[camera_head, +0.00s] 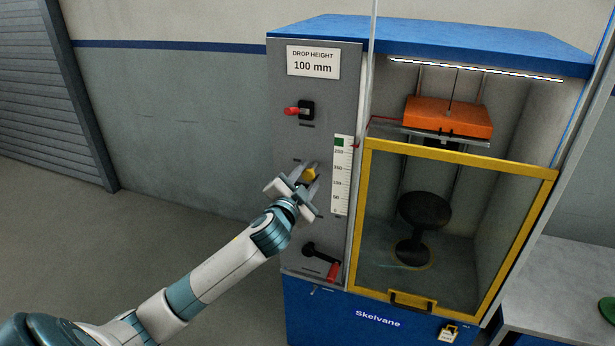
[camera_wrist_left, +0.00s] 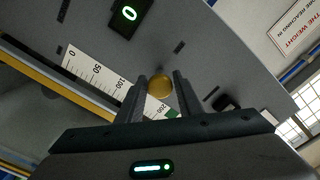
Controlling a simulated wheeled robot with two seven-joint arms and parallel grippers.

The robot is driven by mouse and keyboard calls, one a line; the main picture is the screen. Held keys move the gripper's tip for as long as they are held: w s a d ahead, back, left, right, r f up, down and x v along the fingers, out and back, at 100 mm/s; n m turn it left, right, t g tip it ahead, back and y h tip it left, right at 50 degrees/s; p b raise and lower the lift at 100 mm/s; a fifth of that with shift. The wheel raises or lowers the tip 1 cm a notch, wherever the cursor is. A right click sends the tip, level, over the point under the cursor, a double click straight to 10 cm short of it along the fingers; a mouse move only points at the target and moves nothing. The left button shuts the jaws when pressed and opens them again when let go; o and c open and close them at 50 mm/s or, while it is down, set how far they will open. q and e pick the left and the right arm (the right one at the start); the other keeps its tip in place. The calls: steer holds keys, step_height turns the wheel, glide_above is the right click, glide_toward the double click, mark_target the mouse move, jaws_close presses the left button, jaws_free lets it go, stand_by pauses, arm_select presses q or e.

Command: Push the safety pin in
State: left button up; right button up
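A round yellow knob (camera_head: 311,174), which looks like the head of the safety pin, sits on the grey front panel left of the drop-height scale. It also shows in the left wrist view (camera_wrist_left: 159,85). My left gripper (camera_head: 305,177) is at the panel, with its fingertips on either side of the knob. In the left wrist view the two fingers (camera_wrist_left: 160,90) are apart, and narrow gaps seem to show beside the knob. How far the knob stands out from the panel is hard to tell. My right gripper is not in view.
A red-handled switch (camera_head: 298,111) is above the knob and a red-gripped crank (camera_head: 325,262) below it. The scale (camera_head: 342,175) is just right. A yellow-framed door (camera_head: 363,215) covers a chamber with a black stool (camera_head: 424,212) under an orange weight (camera_head: 448,117). The left floor is clear.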

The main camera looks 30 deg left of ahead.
arm_select(q)
steer(key=shift+o, duration=0.9)
steer(key=shift+s+d, duration=0.15)
steer(key=shift+s, duration=0.3)
steer(key=b+v, duration=0.3)
steer(key=v, duration=1.3)
steer(key=shift+s, duration=0.25)
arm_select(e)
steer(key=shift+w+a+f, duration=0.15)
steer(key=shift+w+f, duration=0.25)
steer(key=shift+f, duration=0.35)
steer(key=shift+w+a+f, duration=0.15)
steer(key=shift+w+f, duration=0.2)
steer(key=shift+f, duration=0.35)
arm_select(q)
steer(key=shift+f, duration=0.1)
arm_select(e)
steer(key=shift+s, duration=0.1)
